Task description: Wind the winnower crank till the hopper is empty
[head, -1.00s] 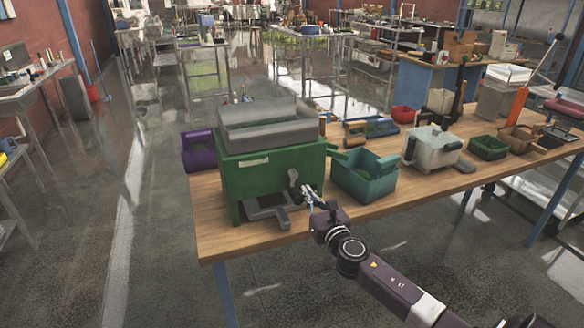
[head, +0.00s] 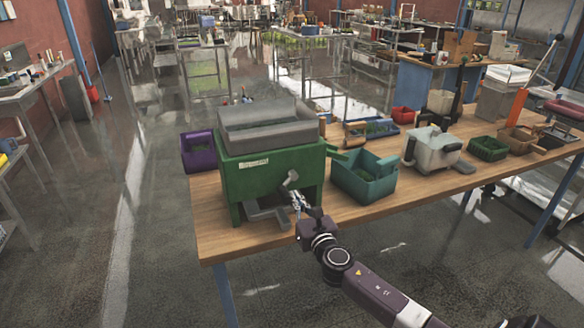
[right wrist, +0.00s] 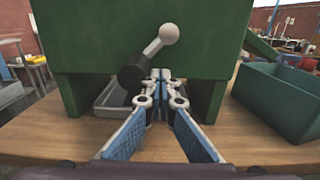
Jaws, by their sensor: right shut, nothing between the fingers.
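The winnower is a green box (head: 255,184) on the wooden table with a grey hopper (head: 266,133) on top. How much the hopper holds cannot be made out. Its crank (head: 290,179) is on the front face; in the right wrist view the pale crank arm (right wrist: 157,44) slants down-left to a dark handle (right wrist: 131,76). My right gripper (head: 296,194) is shut and empty in front of the crank. My left gripper is out of view.
A grey tray (head: 262,215) lies under the winnower. A teal bin (head: 364,178) stands right beside it, below a green side chute. A purple container (head: 198,152) is at the left. Further right are a white machine (head: 433,150) and a green basket (head: 488,148).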

